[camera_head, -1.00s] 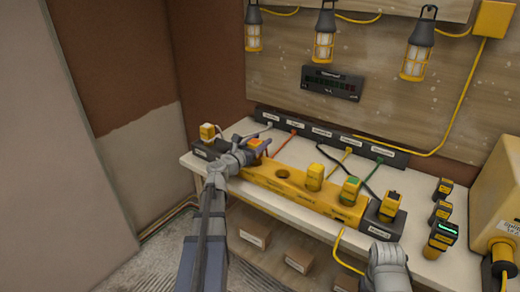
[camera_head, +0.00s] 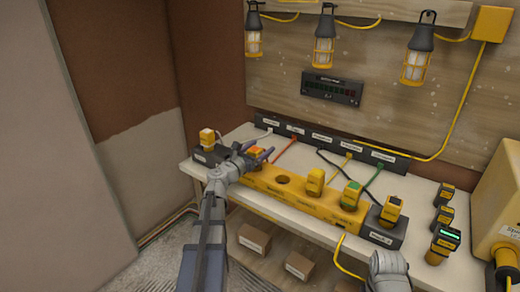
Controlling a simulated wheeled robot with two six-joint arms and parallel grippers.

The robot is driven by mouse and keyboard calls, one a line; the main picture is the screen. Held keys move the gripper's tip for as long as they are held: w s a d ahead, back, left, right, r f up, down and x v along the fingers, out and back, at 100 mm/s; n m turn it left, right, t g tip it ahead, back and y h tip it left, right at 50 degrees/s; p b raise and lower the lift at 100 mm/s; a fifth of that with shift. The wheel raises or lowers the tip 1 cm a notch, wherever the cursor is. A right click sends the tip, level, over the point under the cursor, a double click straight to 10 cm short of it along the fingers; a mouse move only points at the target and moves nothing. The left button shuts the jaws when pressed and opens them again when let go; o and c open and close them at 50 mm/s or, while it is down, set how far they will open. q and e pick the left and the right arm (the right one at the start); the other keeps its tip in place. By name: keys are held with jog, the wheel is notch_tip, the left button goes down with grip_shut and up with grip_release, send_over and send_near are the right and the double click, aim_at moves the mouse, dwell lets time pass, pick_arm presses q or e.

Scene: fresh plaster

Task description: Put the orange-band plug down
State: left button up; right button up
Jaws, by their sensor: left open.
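The orange-band plug (camera_head: 255,151) stands at the left part of the long yellow power strip (camera_head: 262,188) on the bench. Its lower part is hidden behind my left gripper, so I cannot tell how it sits in the strip. My left gripper (camera_head: 256,155) is open, with its fingers spread around or just in front of the plug. I cannot tell whether they touch it. Of my right arm only a grey part shows at the bottom right; its fingers are out of view.
A yellow plug (camera_head: 315,182) and a green-band plug (camera_head: 351,194) stand farther right on the strip. Several yellow-black units stand at right beside a yellow box (camera_head: 492,215). Lamps (camera_head: 324,45) hang above.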

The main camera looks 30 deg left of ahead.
pick_arm(q)
jog(key=s, duration=1.2)
jog(key=shift+a, duration=0.45)
